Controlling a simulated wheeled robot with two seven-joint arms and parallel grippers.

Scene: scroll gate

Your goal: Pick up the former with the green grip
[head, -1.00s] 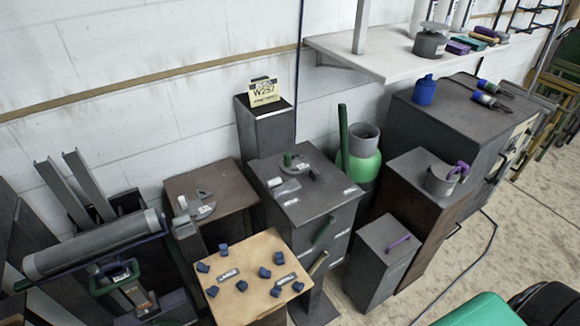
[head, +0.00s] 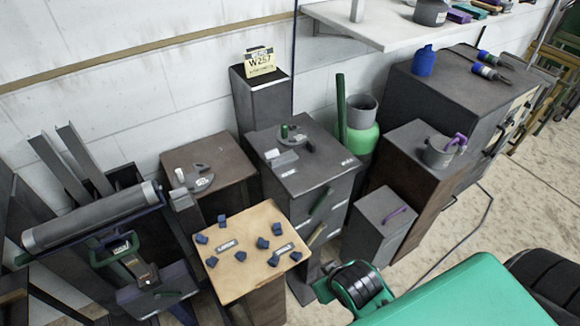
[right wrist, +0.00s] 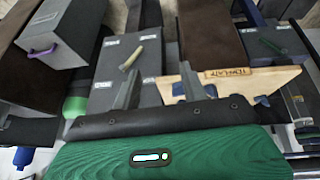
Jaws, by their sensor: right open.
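The former with the green grip (head: 290,137) is a grey, roughly disc-shaped piece with a short upright green peg. It lies on top of the dark drawer cabinet (head: 330,172) in the middle of the head view. My right arm comes in from the lower right; its gripper end is below and right of the cabinet, apart from the former. In the right wrist view, my right gripper (right wrist: 160,80) has its two grey fingers apart with nothing between them. The former cannot be made out there. My left gripper is not in view.
A similar former with a pale grip (head: 196,178) lies on the brown pedestal at left. A wooden board (head: 240,262) with several blue pieces stands in front. A green-banded cylinder (head: 362,138) and a pot with a purple handle (head: 440,152) stand to the right.

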